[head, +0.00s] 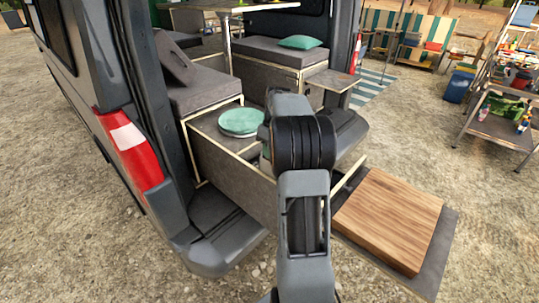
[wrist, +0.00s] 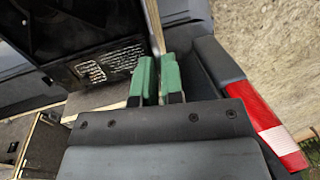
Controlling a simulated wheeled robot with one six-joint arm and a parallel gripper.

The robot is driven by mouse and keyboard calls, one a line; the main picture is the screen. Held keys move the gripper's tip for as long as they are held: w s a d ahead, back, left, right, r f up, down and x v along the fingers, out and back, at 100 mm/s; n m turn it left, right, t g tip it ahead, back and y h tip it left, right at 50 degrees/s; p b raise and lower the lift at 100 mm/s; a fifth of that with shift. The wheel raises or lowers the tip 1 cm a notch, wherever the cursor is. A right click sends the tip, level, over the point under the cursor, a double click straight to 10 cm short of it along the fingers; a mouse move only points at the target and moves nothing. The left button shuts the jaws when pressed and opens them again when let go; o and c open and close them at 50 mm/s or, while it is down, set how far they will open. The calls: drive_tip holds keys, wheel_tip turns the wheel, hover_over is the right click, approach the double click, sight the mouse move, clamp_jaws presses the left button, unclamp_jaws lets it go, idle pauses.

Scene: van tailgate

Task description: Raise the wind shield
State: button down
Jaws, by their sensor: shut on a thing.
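My gripper (wrist: 157,80) shows in the wrist view with its two green finger pads close together, shut on a thin edge between them. I take this edge to be part of the wind shield, but its outline is mostly hidden by the pads. A dark unit with slotted metal (wrist: 105,65) lies just left of the fingers. A pale wooden strip (wrist: 154,25) runs up from behind the fingertips. In the head view my arm covers the gripper and whatever it holds.
A pull-out drawer (head: 235,180) extends from the van. A wooden board (head: 390,220) lies at its outer end. Green plates (head: 241,121) sit on the cabinet. The van's red tail light (head: 132,145) is at left. Gravel is clear at right, before a metal shelf (head: 495,130).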

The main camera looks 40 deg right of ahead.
wheel_tip(320, 180, up, 6)
drive_tip(key=shift+f+p, duration=0.2)
drive_tip(key=shift+p, duration=1)
drive_tip(key=shift+w, duration=0.1)
drive_tip(key=c, duration=1.2)
unclamp_jaws()
drive_tip(key=shift+c, duration=0.2)
wheel_tip(320, 180, up, 14)
drive_tip(key=d, duration=0.2)
drive_tip(key=shift+d+f+p, duration=0.25)
drive_tip(key=shift+d+p, duration=0.05)
drive_tip(key=shift+p, duration=0.15)
drive_tip(key=shift+w, duration=0.1)
